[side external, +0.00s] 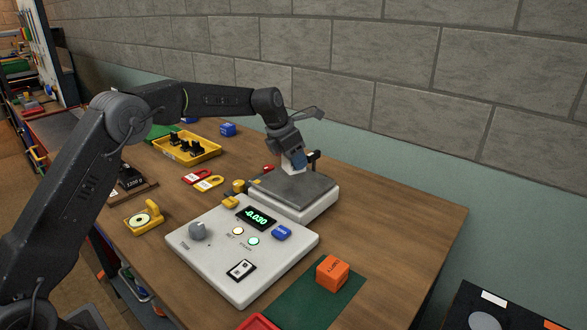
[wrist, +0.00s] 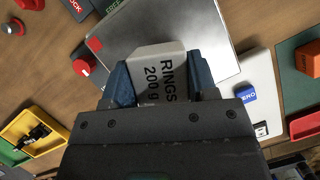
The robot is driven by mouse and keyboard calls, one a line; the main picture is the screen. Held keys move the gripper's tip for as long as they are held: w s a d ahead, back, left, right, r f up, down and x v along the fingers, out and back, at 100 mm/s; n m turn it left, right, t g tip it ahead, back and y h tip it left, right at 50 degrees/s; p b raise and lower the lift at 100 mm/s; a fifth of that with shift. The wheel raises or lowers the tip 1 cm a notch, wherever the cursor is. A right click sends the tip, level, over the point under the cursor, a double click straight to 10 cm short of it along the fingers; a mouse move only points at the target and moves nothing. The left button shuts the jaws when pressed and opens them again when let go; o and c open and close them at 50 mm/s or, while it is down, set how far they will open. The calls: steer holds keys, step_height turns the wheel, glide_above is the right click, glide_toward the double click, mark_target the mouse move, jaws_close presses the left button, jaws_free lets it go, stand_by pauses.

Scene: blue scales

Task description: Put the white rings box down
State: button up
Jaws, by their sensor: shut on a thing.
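The white rings box (wrist: 158,68), lettered "RINGS 200 g", sits between the two blue fingers of my gripper (wrist: 159,74) in the wrist view. In the side external view my gripper (side external: 294,158) points down over the back part of the grey scale plate (side external: 302,191), and only a small pale part of the box (side external: 289,170) shows below it. The gripper is shut on the box. I cannot tell whether the box touches the plate. The plate (wrist: 205,22) lies behind the box in the wrist view. The scale's green display (side external: 256,217) reads -0.030.
The white control panel (side external: 205,255) has a blue button (side external: 282,233) and a grey knob. An orange block (side external: 332,272) stands on a green mat (side external: 300,305) at the front right. A yellow tray (side external: 205,153) with black pieces stands behind. Red and yellow tags lie left of the scale.

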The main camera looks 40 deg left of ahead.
mark_target(293, 169)
steer(key=shift+f, duration=1.65)
steer(key=shift+f, duration=0.1)
steer(key=o, duration=1)
